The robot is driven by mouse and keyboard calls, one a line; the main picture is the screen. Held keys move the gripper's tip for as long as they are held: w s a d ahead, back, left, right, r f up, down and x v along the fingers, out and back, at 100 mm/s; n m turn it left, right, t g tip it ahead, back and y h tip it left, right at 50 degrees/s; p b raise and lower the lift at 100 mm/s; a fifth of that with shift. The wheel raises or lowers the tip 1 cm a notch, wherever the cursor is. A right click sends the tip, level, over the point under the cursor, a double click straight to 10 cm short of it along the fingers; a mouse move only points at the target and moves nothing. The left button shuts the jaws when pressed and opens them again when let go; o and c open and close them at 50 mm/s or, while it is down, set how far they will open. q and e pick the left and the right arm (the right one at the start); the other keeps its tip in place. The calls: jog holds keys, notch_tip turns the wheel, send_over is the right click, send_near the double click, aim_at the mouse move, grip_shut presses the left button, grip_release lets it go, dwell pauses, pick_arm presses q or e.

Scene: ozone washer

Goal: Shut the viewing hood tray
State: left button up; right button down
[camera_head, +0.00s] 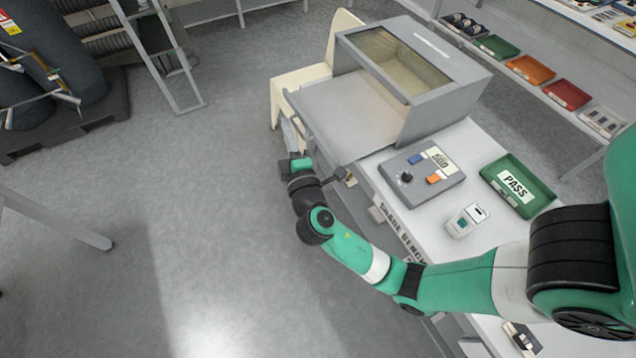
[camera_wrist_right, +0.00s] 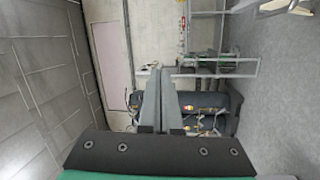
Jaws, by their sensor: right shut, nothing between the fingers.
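The viewing hood (camera_head: 440,72) is a grey box with a dark-framed window on top, standing at the bench's far end. Its flat grey tray (camera_head: 345,112) sticks out of the hood's left side, past the bench edge. My right gripper (camera_head: 284,168) is outside the tray's front edge, below and left of its near corner; its fingers are hard to make out there. In the right wrist view, the right gripper's fingers (camera_wrist_right: 161,98) are together with nothing between them. I cannot tell whether it touches the tray. My left gripper is not in view.
A cream chair (camera_head: 340,35) stands behind the tray. A control box (camera_head: 422,172), a green PASS tray (camera_head: 517,184) and a small handheld meter (camera_head: 466,221) sit on the bench. Floor left of the tray is open.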

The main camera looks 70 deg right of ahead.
jog(key=s+d+f+n+g+b, duration=0.1)
jog(key=s+f+b, duration=0.3)
jog(key=f, duration=0.7)
jog(key=s+f+b, duration=0.2)
jog(key=f+b, duration=0.4)
jog(key=f, duration=0.5)
pick_arm(q)
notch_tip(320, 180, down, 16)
jog(key=b, duration=0.2)
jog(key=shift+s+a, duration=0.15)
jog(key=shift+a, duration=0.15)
pick_arm(e)
jog(key=w+d, duration=0.4)
jog(key=d, duration=0.7)
jog(key=shift+d+y, duration=0.25)
jog(key=shift+y, duration=0.05)
jog(key=shift+s, duration=0.1)
